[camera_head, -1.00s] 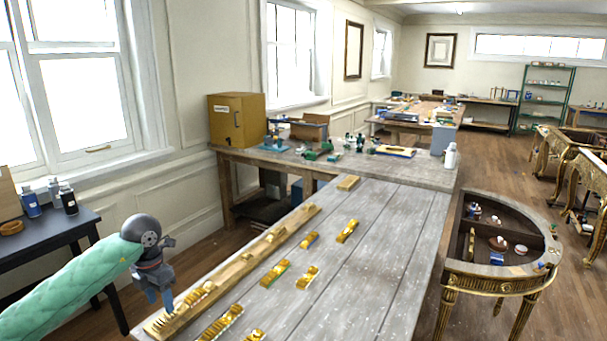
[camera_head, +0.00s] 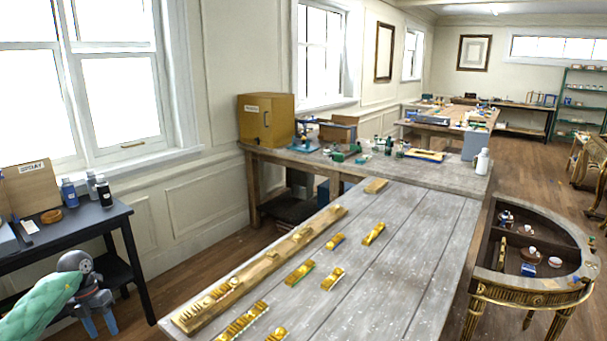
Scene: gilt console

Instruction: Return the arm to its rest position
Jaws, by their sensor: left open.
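My left arm, in a green padded sleeve, comes in at the lower left corner of the head view. Its gripper (camera_head: 100,326) points down with its blue-grey fingers apart and nothing seen between them. It is left of the grey plank worktable (camera_head: 390,255), clear of it, and in front of the dark side table (camera_head: 90,222). My right gripper does not show.
A long wooden strip (camera_head: 262,262) lies along the worktable's left edge, with several gilt pieces (camera_head: 299,272) beside it. A half-round gilt console (camera_head: 535,294) stands at the right. Bottles (camera_head: 103,189) stand on the side table. Bare floor (camera_head: 205,262) lies between the tables.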

